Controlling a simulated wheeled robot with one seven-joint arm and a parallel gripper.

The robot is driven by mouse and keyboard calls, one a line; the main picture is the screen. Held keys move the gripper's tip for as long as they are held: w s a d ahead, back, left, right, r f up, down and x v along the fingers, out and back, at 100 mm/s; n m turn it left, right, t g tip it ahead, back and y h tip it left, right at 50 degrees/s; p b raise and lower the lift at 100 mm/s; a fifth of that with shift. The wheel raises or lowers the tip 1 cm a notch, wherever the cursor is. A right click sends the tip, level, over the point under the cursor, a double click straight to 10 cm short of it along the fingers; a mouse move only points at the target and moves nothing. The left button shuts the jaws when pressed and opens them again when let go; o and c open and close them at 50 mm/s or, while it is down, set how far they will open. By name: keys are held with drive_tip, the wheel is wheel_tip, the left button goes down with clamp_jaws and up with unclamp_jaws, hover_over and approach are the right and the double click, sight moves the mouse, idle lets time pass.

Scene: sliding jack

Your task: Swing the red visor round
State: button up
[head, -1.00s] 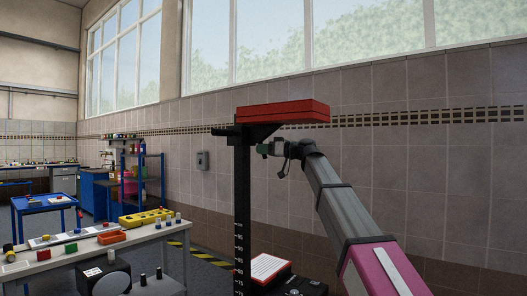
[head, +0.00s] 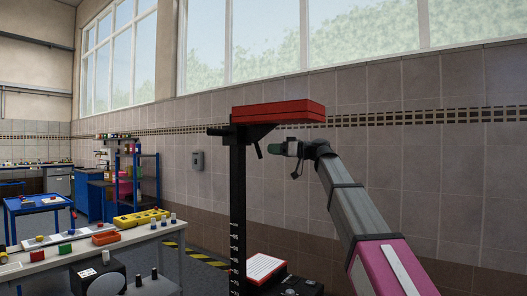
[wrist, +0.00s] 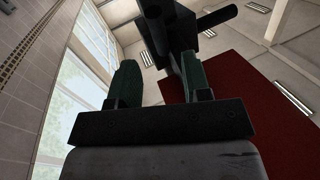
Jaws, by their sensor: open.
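The red visor (head: 278,111) is a flat red slab on a black bracket at the top of a black upright post (head: 238,190) in the head view. A short dark lever (head: 258,150) hangs below it. My gripper (head: 281,148) is under the visor, right of the lever, with a gap between them in the head view. In the wrist view, the green fingers of my gripper (wrist: 158,72) are spread. A dark cylinder (wrist: 154,20) shows beyond and between them; contact cannot be told. The visor's dark red underside (wrist: 230,125) fills the lower right there.
The post bears scale marks and stands by a base with a white-topped red box (head: 266,268). A workbench (head: 75,255) with bins and small parts is at left. The tiled wall (head: 420,180) lies behind; the air right of the visor is clear.

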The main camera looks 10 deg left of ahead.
drive_tip(key=shift+s+d, duration=0.1)
drive_tip(key=shift+d, duration=1.9)
drive_tip(key=shift+f, duration=0.15)
drive_tip(key=d+f+m+t+h, duration=0.1)
drive_tip(key=d+f+m+h, duration=0.25)
drive_tip(key=f, duration=1.05)
drive_tip(key=d+f+m+t+h, duration=0.1)
drive_tip(key=d+f+m+h, duration=0.3)
drive_tip(key=f, duration=1)
drive_tip(key=d+f+m+h, duration=0.15)
drive_tip(key=d+f, duration=0.35)
drive_tip(key=f, duration=0.8)
drive_tip(key=s+d+f+m+g+h, duration=0.1)
drive_tip(key=s+d+f+m+h, duration=0.1)
drive_tip(key=s+d+f, duration=0.4)
drive_tip(key=s+d+f+m+g+h, duration=0.1)
drive_tip(key=s+d+f+h, duration=0.3)
drive_tip(key=f, duration=1.1)
drive_tip(key=s+d+f+m+g+h, duration=0.1)
drive_tip(key=s+d+f+m+h, duration=0.2)
drive_tip(key=s+d+f, duration=0.7)
drive_tip(key=shift+d+f+m, duration=0.5)
drive_tip(key=shift+d, duration=0.05)
drive_tip(key=shift+s, duration=0.1)
